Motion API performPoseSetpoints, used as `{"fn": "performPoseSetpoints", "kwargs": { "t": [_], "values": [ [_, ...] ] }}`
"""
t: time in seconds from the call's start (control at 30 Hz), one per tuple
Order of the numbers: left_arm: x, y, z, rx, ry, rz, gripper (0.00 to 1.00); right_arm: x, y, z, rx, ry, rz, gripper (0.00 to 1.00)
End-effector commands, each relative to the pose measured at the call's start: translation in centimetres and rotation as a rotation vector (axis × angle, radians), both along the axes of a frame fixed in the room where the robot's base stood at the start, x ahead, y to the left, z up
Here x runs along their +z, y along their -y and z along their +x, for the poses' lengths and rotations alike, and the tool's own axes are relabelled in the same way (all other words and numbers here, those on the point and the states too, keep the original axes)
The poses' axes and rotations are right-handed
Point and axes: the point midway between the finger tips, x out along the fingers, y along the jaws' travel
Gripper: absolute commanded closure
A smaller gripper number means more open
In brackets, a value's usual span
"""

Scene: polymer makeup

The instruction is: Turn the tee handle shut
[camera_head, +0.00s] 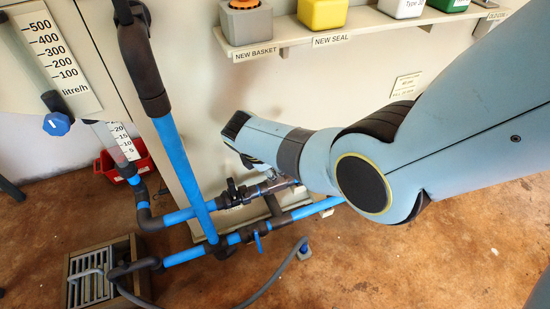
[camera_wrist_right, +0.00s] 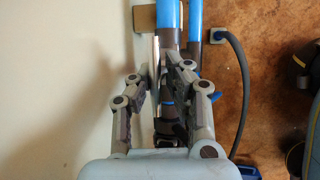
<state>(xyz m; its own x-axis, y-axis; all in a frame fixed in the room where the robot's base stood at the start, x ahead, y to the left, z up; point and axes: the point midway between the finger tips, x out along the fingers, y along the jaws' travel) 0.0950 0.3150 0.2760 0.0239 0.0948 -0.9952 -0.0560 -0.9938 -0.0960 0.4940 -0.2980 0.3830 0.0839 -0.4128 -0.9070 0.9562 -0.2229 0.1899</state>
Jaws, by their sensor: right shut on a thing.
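My right gripper (camera_head: 268,187) is at the upper blue pipe (camera_head: 181,216), beside a dark valve fitting (camera_head: 232,192). In the right wrist view its two fingers (camera_wrist_right: 157,62) are closed in close to the pipe, shut on what I take to be the tee handle, which the fingers mostly hide. A small blue lever (camera_head: 257,242) stands on the lower pipe (camera_head: 185,256), apart from the gripper. My left gripper is not in view.
A shelf (camera_head: 290,43) with several coloured boxes runs along the wall above my arm. An upright blue pipe (camera_head: 183,165) stands left of the gripper. A floor drain (camera_head: 90,283), a red bin (camera_head: 142,160) and a grey hose (camera_head: 275,282) are near the pipes.

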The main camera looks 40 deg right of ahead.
Motion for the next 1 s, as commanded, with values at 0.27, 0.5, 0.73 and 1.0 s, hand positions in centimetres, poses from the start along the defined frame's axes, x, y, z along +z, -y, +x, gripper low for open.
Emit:
{"fn": "performPoseSetpoints", "kwargs": {
  "t": [0.27,0.5,0.73,1.0],
  "values": [
    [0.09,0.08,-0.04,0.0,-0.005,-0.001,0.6,0.51,-0.11,0.92,-0.02,0.022,0.003,1.0],
    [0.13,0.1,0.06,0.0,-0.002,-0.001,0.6,0.56,0.0,0.96,-0.021,0.023,0.001,1.0],
    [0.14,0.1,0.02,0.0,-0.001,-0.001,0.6,0.45,0.05,0.77,-0.02,0.019,0.0,0.63],
    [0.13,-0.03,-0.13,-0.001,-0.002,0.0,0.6,0.31,0.04,0.44,-0.021,0.011,0.0,0.63]
  ]
}}
